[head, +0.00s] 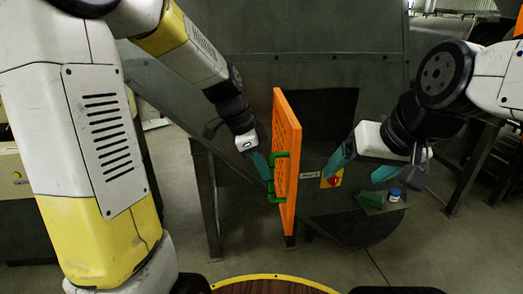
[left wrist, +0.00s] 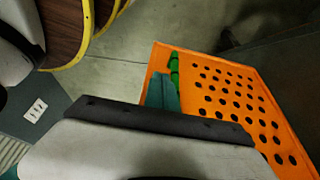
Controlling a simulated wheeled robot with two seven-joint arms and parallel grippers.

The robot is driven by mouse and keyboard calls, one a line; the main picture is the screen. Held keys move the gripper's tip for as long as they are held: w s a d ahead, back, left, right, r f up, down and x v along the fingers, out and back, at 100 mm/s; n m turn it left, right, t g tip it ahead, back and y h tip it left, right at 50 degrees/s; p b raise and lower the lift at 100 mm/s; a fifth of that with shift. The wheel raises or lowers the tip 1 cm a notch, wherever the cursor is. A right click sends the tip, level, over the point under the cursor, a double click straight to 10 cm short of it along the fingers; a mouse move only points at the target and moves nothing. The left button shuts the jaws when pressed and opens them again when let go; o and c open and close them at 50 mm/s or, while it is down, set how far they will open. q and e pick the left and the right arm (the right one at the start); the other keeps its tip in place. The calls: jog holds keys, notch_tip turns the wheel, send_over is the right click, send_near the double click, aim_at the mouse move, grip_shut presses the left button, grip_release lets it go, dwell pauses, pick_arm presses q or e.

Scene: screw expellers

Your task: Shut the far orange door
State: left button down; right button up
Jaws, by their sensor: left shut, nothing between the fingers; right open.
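The orange door (head: 286,155) stands swung out from the grey machine, seen nearly edge-on in the head view, with a green handle (head: 277,180) on its left face. A dark opening shows in the machine to its right. In the left wrist view the door (left wrist: 235,110) shows its perforated face, with the green handle (left wrist: 174,69) near one edge. My left gripper (head: 264,167) is shut and empty, its teal fingers close beside the door's left face near the handle; whether they touch is unclear. My right gripper (head: 358,168) is open and empty, to the right of the door.
The grey machine (head: 300,70) fills the back, on metal legs. A red and yellow switch (head: 331,180) sits on its front. A green block (head: 371,199) and a small blue-topped item (head: 394,194) rest on a low ledge. A round wooden top with a yellow rim (head: 270,285) is at the bottom.

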pick_arm(q)
jog(key=shift+w+d+f, duration=0.1)
jog(key=shift+d+f, duration=0.2)
jog(key=shift+d, duration=0.45)
jog(key=shift+w+d+f, duration=0.15)
jog(key=shift+d+f, duration=0.1)
jog(key=shift+d, duration=0.55)
jog(key=shift+w+d+f, duration=0.1)
jog(key=shift+d+f, duration=0.2)
jog(key=shift+d, duration=0.45)
